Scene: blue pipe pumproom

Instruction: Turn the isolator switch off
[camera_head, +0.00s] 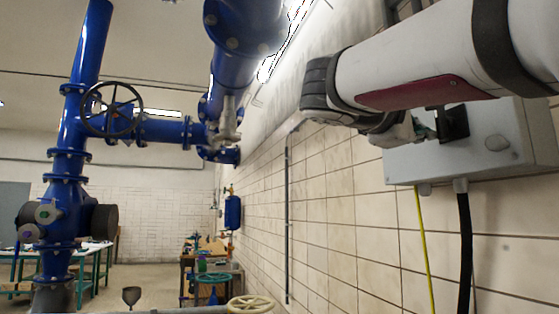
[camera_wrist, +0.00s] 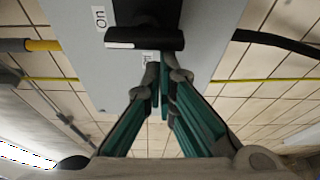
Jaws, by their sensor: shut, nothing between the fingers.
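The isolator switch is a grey box on the tiled wall (camera_head: 470,160), also large in the wrist view (camera_wrist: 80,60). Its black handle (camera_head: 454,122) sticks out from the front. In the wrist view the handle (camera_wrist: 150,38) lies crosswise, with a white mark near its left end. An "On" label (camera_wrist: 100,18) shows beside that end; a second label (camera_wrist: 147,57) is partly hidden below the handle. My gripper (camera_head: 428,131) is beside the handle. In the wrist view my gripper (camera_wrist: 163,75) has its teal fingers together, empty, at the handle's lower edge; contact is unclear.
A yellow cable (camera_head: 423,240) and a black cable (camera_head: 465,250) hang below the box. Blue pipes with a handwheel (camera_head: 112,110) stand at left.

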